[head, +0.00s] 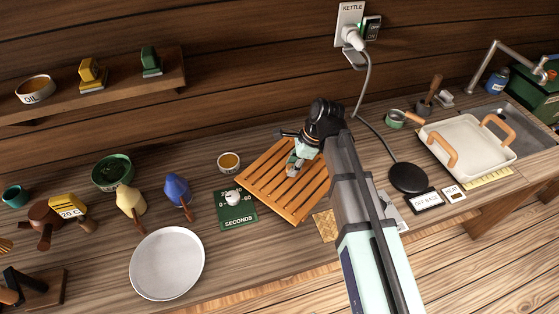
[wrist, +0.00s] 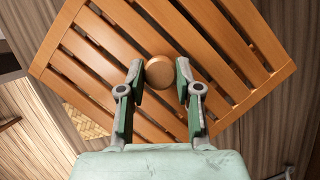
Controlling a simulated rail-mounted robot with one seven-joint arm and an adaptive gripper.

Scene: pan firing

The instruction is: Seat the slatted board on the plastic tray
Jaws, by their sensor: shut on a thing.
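The slatted board (head: 262,183) is an orange-brown wooden square with parallel slats, turned at an angle over the middle of the counter. It fills much of the wrist view (wrist: 75,50). My gripper (head: 294,168) is over its middle, with its green-padded fingers (wrist: 160,78) on both sides of a round wooden knob (wrist: 159,70), shut on it. I cannot tell whether the board touches the counter or hangs just above it. The cream tray (head: 468,160) with two orange handles, apparently the plastic tray, stands at the right, empty, apart from the board.
A black round kettle base (head: 408,178) and its cord lie between board and tray. A green seconds timer (head: 236,208) is close to the board's left. A woven mat (head: 325,226) lies near its front corner. A white plate (head: 167,264) is at front left; a sink (head: 500,115) is behind the tray.

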